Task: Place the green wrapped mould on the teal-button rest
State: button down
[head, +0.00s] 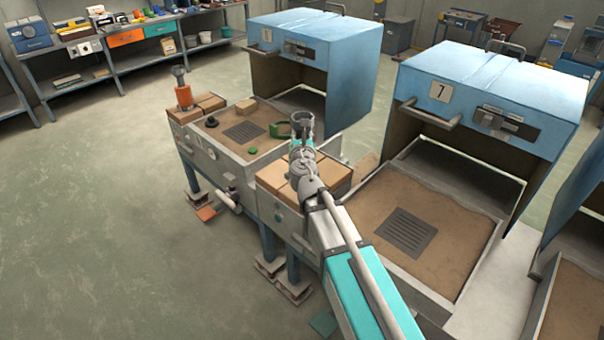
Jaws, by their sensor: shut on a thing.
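My gripper (302,127) is over the middle of the station, at the far end of my arm. Its fingers are small here and overlap what they hold. A green piece (279,130), which I take for the green wrapped mould, shows just left of the fingers. The rest of it is hidden or hard to make out, as is its tilt. A small round green thing (252,150) is on the left sand bed.
An orange-wrapped piece (184,95) with a grey top stands on the left brick ledge. Sand beds with dark grates (406,232) lie before blue hooded boxes (490,95). A black knob (212,122) and a tan block (247,106) are on the left bed. The floor at left is clear.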

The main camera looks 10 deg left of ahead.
dwell(0.3)
jog(key=w+a+f+b, duration=0.1)
jog(key=w+f+b, duration=0.8)
jog(key=w, duration=0.4)
jog(key=shift+a, duration=0.25)
jog(key=shift+w, duration=0.1)
jog(key=shift+w+f+b, duration=0.2)
jog(key=shift+f+b, duration=0.85)
jog(key=shift+w+f+b, duration=0.2)
jog(key=shift+f+b, duration=0.8)
jog(key=shift+f, duration=0.1)
jog(key=shift+c, duration=1.3)
grip_release()
